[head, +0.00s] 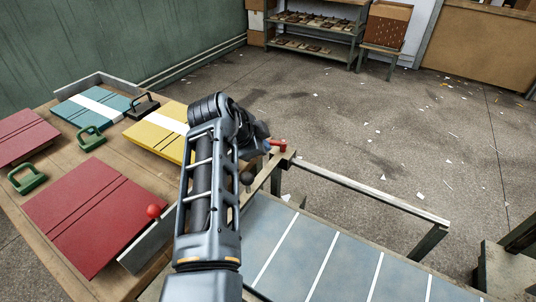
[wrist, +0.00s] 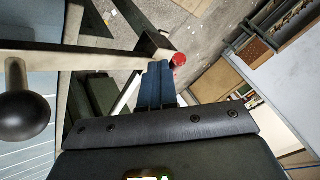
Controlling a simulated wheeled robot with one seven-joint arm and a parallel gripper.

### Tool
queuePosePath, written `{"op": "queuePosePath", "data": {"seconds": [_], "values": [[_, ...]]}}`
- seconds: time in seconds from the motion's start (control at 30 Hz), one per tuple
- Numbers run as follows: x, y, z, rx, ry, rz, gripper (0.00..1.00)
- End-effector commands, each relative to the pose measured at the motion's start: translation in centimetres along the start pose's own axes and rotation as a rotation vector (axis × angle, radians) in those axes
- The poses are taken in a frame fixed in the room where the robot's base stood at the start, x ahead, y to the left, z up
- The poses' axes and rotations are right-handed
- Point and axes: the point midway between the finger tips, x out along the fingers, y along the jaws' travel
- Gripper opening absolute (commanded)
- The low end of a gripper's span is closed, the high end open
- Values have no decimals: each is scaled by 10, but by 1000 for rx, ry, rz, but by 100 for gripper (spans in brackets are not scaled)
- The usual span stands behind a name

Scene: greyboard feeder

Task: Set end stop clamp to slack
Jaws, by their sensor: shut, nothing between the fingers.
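A short red handle (head: 277,143) sits on a dark block at the corner of the feeder's metal rail; it looks like the end stop clamp. In the wrist view its round red end (wrist: 179,60) shows just right of my fingertips. My gripper (wrist: 160,66) has its blue fingers together with nothing between them. The fingertips are close to the block (wrist: 154,44) and red handle; I cannot tell whether they touch. In the head view my arm hides most of the gripper. A dark ball knob (head: 246,178) stands left of the handle, also large in the wrist view (wrist: 22,115).
The feeder bed (head: 330,247) is grey-blue with white lines, bordered by a rail (head: 370,190). Left is a wooden table (head: 118,170) with red, teal and yellow boards, green handles and a red ball knob (head: 153,211). Open floor (head: 390,130) lies beyond the rail.

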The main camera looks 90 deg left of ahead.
Motion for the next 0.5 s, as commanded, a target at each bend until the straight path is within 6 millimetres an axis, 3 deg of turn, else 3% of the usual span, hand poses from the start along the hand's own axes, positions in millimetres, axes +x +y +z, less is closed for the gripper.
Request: {"op": "queuePosePath", "data": {"seconds": [0.5], "values": [[3, -11, 5, 40, 22, 24, 0]]}}
